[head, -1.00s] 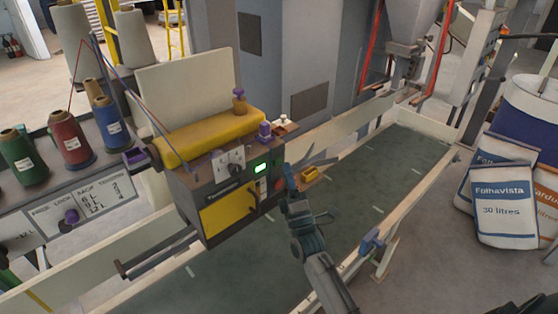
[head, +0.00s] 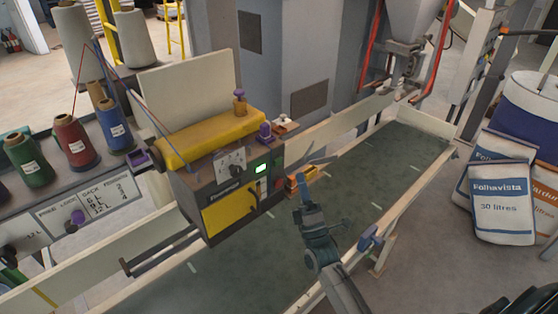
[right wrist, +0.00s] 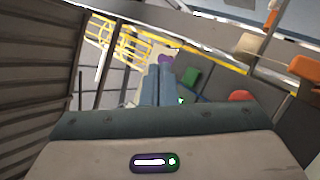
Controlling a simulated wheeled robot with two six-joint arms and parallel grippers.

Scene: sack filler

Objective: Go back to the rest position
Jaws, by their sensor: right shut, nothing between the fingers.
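My right gripper (head: 305,188) is in the middle of the head view, above the dark conveyor belt (head: 400,165) and just right of the sewing machine head (head: 225,180). It is apart from the machine. In the right wrist view its two blue-grey fingers (right wrist: 157,86) lie together with nothing between them. The machine has a yellow top, a yellow front panel and a lit green display. My left gripper is not in view.
Thread spools, such as a red one (head: 75,140), stand on a shelf at the left. White sacks (head: 503,200) stand on the floor at the right. A pale conveyor rail (head: 405,205) with a blue clamp (head: 370,238) runs beside my right arm.

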